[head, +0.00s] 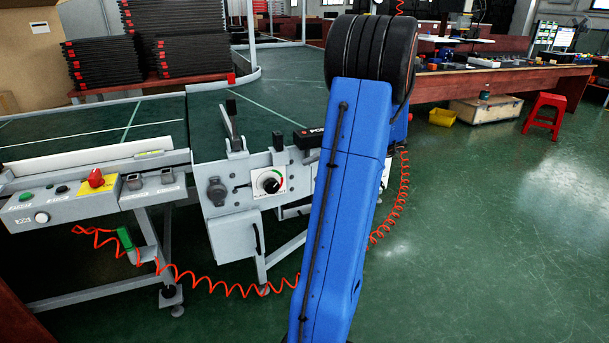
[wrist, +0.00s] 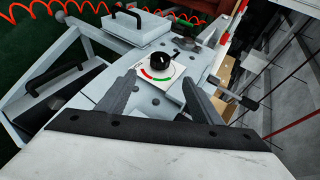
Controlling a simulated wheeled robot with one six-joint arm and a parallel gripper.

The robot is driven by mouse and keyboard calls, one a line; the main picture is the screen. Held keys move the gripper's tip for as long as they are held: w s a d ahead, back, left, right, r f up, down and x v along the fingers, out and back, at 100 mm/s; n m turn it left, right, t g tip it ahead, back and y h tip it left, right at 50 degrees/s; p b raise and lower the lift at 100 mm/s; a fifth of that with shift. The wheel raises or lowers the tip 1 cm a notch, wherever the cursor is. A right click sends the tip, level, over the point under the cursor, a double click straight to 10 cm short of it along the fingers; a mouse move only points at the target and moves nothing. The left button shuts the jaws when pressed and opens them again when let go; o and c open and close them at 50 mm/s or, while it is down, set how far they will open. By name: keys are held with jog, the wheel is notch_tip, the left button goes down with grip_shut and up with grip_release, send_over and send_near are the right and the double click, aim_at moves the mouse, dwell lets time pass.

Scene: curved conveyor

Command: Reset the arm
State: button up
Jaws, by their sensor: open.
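My blue arm rises through the middle of the head view, in front of the conveyor. The gripper itself is hidden behind the arm there. In the wrist view my gripper (wrist: 158,92) is open, its two dark fingers apart with nothing between them. Beyond the fingertips is a black rotary knob (wrist: 160,61) on a white dial plate with a green and red arc. The same knob shows in the head view (head: 271,184) on the front panel of the conveyor. The fingers appear apart from the knob.
The curved conveyor (head: 240,105) runs across the left and back. A control box with a red button (head: 96,178) is at left. A coiled red hose (head: 215,285) hangs below. A red stool (head: 545,114) and yellow bin (head: 442,117) stand right. The right floor is clear.

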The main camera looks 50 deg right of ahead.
jog(key=shift+v, duration=0.8)
jog(key=w+a+r+n+g+h, duration=0.1)
jog(key=w+a+n+g, duration=0.2)
jog(key=a, duration=1.1)
jog(key=w+a+r+n+g, duration=0.15)
jog(key=a+g, duration=0.25)
jog(key=a, duration=0.9)
jog(key=s+a+n+h, duration=0.2)
jog(key=s+a, duration=0.4)
jog(key=a, duration=0.3)
jog(key=s+a+f+n+t+h, duration=0.1)
jog(key=s+a+n+h, duration=0.1)
jog(key=s+a, duration=0.4)
jog(key=shift+a+h, duration=0.9)
jog(key=shift+a, duration=1.05)
jog(key=shift+n, duration=0.25)
